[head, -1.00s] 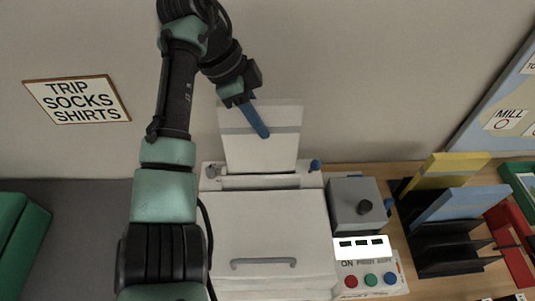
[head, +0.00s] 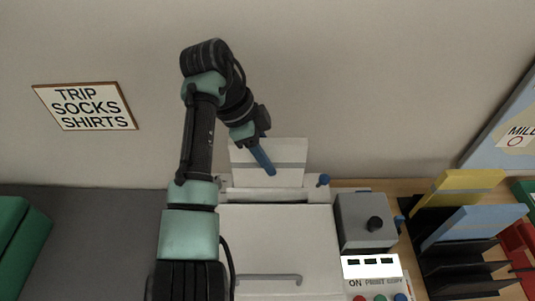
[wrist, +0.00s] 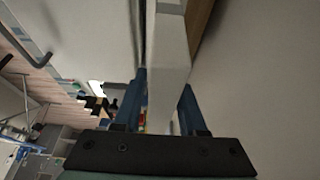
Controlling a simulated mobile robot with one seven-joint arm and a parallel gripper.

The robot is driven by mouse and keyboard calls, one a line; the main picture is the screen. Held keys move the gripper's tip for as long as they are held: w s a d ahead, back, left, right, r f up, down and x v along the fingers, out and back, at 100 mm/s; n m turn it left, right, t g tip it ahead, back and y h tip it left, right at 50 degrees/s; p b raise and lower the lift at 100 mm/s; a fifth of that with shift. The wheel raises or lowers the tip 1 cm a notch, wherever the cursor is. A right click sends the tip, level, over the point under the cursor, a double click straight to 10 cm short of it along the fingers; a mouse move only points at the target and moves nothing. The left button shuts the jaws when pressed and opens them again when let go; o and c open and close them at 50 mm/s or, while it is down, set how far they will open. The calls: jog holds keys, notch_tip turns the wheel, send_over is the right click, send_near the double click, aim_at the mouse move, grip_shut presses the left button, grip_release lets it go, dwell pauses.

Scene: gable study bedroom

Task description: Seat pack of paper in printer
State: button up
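The pack of paper (head: 290,150), a white block with a grey band, stands upright at the back of the white printer (head: 280,240). Its lower part is hidden in the printer's rear feed slot (head: 265,194). My gripper (head: 266,165) comes down from above with one blue finger across the pack's front; the other finger is hidden behind it. In the wrist view the pack (wrist: 170,60) lies between the two blue fingers of my gripper (wrist: 163,100), which appear closed on it. How deep the pack sits cannot be seen.
A grey box with a black knob (head: 365,218) and a button panel (head: 378,285) stand right of the printer. A black rack (head: 455,255) with yellow and blue folders is further right. The wall is close behind. A green object (head: 20,240) lies at far left.

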jog(key=shift+o, duration=0.7)
jog(key=p+v, duration=0.3)
jog(key=v, duration=0.9)
jog(key=shift+a+r, duration=0.1)
jog(key=shift+r, duration=0.05)
jog(key=shift+s, duration=0.1)
